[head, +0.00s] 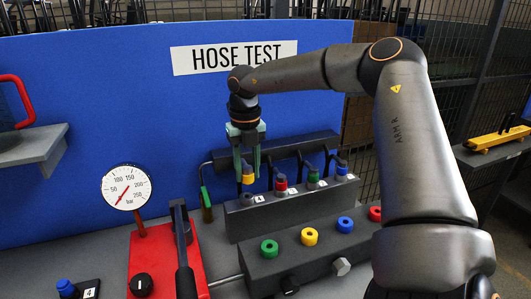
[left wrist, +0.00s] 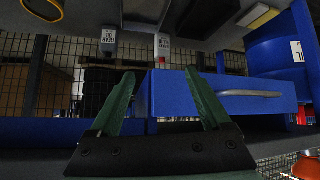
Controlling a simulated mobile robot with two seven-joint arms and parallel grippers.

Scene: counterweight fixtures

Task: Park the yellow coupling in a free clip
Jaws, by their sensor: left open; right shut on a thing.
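The yellow coupling (head: 248,179) is at the left end of the grey block with numbered tags (head: 239,222). My right gripper (head: 247,170) points straight down, its green fingers shut on the coupling from above. Any free clip is not clear to me. My left gripper (left wrist: 165,95) shows only in the left wrist view, open and empty.
A front block carries green (head: 269,248), yellow (head: 309,236), blue (head: 345,224) and red (head: 375,214) rings. A red pump base (head: 200,262) with lever and gauge (head: 126,187) stands left. A blue panel (head: 90,90) rises behind. A blue-topped piece (head: 67,288) sits lower left.

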